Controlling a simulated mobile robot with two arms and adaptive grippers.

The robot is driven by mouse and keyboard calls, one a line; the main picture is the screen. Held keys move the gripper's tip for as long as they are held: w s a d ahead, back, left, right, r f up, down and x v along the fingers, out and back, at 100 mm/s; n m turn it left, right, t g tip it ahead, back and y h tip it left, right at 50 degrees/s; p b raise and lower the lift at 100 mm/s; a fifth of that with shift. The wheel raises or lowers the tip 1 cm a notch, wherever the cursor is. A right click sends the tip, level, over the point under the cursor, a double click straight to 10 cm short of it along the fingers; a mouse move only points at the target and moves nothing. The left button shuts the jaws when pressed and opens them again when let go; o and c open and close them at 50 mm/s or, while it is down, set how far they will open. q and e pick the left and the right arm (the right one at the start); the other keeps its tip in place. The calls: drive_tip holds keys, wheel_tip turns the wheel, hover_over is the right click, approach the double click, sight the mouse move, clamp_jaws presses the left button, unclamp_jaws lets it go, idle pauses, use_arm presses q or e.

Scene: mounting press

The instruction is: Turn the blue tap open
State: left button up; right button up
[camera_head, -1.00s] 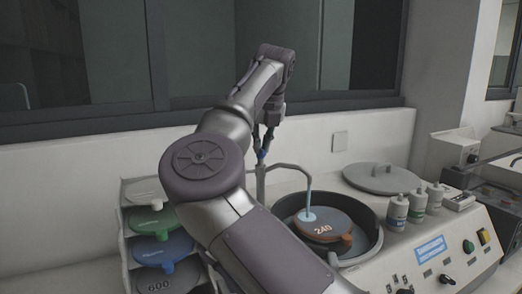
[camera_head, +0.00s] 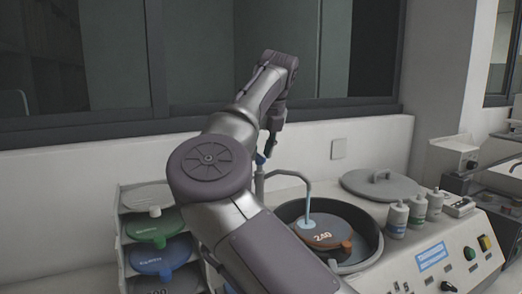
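The blue tap (camera_head: 261,158) sits on a thin grey pipe beside the round basin, partly hidden by my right arm and gripper. The pipe's spout bends over the basin, and a light-blue streak (camera_head: 307,206) runs from its end down to a pale blue patch on the disc. My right gripper (camera_head: 268,150) points down at the tap, very close to it. Contact cannot be made out, and its fingers overlap in this view, so their opening is unclear. My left gripper is not in view.
A disc marked 240 (camera_head: 323,232) with an orange tab lies in the dark basin (camera_head: 374,239). A rack (camera_head: 121,238) of coloured discs stands left. A grey lid (camera_head: 382,184), several bottles and a button panel (camera_head: 470,266) are right. The wall is close behind.

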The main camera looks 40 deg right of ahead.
drive_tip(key=shift+r, duration=0.1)
drive_tip(key=v, duration=1.1)
drive_tip(key=shift+s+r, duration=0.2)
drive_tip(key=shift+r, duration=0.15)
